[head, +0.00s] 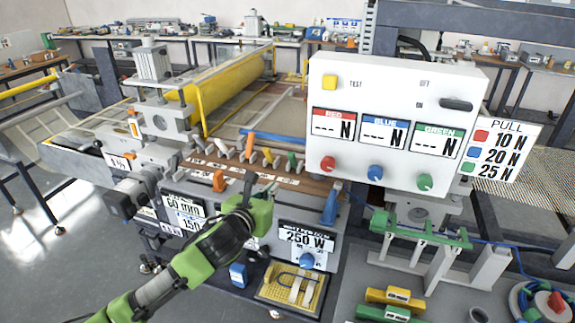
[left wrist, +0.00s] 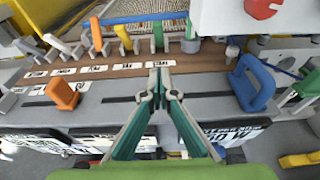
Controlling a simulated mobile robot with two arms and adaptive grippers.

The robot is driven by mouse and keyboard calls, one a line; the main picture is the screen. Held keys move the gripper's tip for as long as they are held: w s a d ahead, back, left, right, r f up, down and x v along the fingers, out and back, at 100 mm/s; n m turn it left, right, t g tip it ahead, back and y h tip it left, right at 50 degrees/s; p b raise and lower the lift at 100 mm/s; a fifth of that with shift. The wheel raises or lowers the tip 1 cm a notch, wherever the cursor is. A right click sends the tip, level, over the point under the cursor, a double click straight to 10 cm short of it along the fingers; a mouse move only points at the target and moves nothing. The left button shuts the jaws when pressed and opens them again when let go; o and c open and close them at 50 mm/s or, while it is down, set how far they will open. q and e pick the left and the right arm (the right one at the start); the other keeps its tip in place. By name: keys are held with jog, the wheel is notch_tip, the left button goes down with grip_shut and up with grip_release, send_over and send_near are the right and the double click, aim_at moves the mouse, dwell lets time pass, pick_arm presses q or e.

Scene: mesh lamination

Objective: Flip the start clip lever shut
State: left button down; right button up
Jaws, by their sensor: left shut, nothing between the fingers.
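A row of clip levers stands along the brown strip (head: 285,180) of the machine. It holds an orange lever (head: 249,145), a green lever (head: 291,160) and pale ones. My left gripper (head: 249,177) is shut and empty. In the left wrist view its fingertips (left wrist: 158,74) lie over the strip, in front of the green lever. Contact is not visible.
An orange block (head: 219,181) and a blue handle (head: 330,205) stand on the front ledge, left and right of my gripper. A white control panel (head: 395,85) overhangs on the right. A yellow roller (head: 225,80) lies behind. A green hook rack (head: 420,230) stands at right.

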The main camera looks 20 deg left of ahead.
pick_arm(q)
jog(key=p, duration=0.2)
send_near(292, 160)
jog(key=w+f, duration=0.2)
jog(key=f, duration=0.1)
jog(key=shift+w+d+f, duration=0.1)
jog(key=shift+f, duration=0.2)
jog(key=shift+w+r+p, duration=0.35)
jog(key=shift+w+p, duration=0.05)
jog(key=shift+w, duration=0.15)
jog(key=shift+w+r+p, duration=0.3)
jog(key=shift+w+p, duration=0.1)
jog(key=shift+w, duration=0.15)
jog(key=shift+w+r, duration=0.25)
jog(key=shift+w, duration=0.4)
jog(key=shift+w+d, duration=0.1)
jog(key=shift+w, duration=0.05)
